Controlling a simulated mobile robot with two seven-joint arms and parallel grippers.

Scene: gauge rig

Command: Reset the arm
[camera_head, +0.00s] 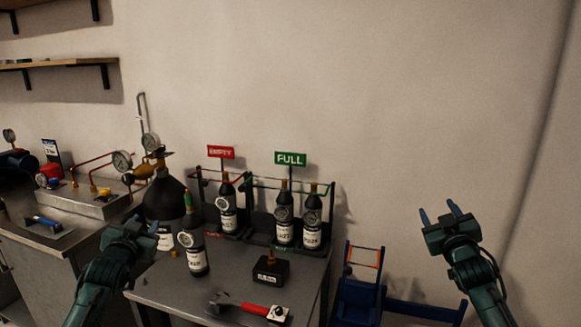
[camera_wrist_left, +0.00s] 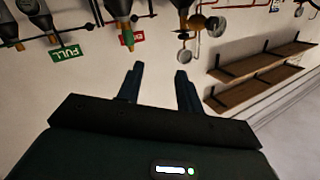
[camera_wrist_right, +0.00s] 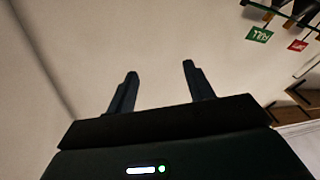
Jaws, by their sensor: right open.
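My left gripper (camera_head: 128,226) is raised in front of the bench at the left of the head view. Its two fingers stand apart with nothing between them in the left wrist view (camera_wrist_left: 157,86). My right gripper (camera_head: 446,214) is raised at the right, in front of bare wall. Its fingers are spread and empty in the right wrist view (camera_wrist_right: 158,88). Neither gripper touches anything that I can see.
A dark bottle (camera_head: 197,258) stands on the grey table between the left gripper and the racks. Bottles stand under the EMPTY sign (camera_head: 221,152) and FULL sign (camera_head: 290,159). A labelled black block (camera_head: 270,270) and a red-handled tool (camera_head: 256,308) lie nearer. A blue cart (camera_head: 357,298) stands right.

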